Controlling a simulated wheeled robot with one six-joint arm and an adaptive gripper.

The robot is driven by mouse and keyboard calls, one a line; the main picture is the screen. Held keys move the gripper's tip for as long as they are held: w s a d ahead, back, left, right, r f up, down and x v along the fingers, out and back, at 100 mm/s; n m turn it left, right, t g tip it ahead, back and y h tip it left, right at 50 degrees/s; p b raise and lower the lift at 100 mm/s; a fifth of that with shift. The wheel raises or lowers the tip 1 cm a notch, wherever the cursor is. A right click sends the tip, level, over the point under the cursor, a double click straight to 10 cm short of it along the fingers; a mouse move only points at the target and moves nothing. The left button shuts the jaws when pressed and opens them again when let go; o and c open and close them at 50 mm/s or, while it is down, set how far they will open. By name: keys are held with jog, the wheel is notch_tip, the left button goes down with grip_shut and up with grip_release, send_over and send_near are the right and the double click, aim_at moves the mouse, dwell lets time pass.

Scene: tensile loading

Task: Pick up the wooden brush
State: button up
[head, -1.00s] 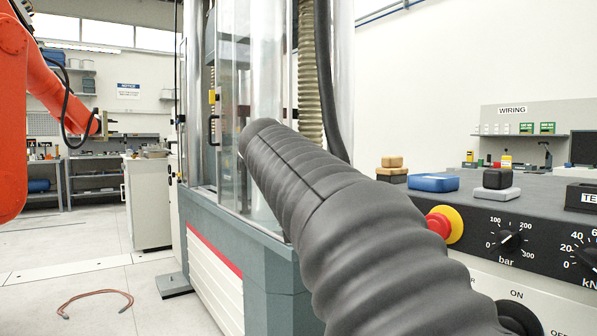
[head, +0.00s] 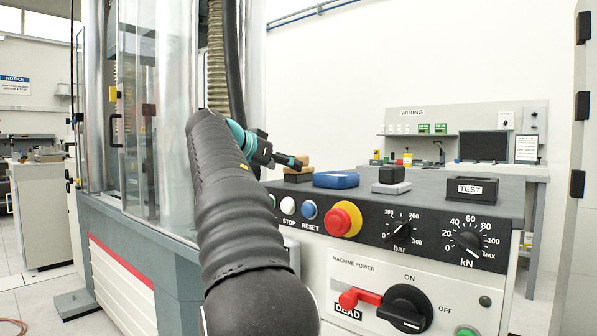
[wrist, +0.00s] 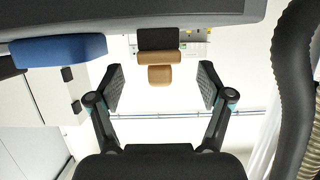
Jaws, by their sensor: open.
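The wooden brush sits on top of the dark control console in the head view, a tan wooden block (head: 303,168) over a black base (head: 298,178), partly covered by my gripper. My gripper (head: 287,160) reaches over the console's left end, its fingers pointing right towards the brush. In the wrist view, which is upside down, my gripper (wrist: 161,70) is open and empty, one finger on each side of the line to the brush (wrist: 158,57). The brush appears ahead, centred between the fingertips. Whether they overlap it in depth I cannot tell.
A blue block (head: 336,180) lies right of the brush, with a black-and-grey block (head: 391,178) further right. A TEST sign (head: 478,190) stands near the console's right end. A red emergency button (head: 343,219) projects from the front. The glass-sided machine (head: 140,120) stands left.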

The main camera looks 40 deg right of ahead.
jog(key=shift+x, duration=3.35)
jog(key=c, duration=1.3)
jog(key=shift+r+p, duration=0.15)
jog(key=shift+p, duration=0.15)
notch_tip(320, 180, up, 8)
jog(key=p, duration=0.4)
jog(key=shift+r, duration=0.9)
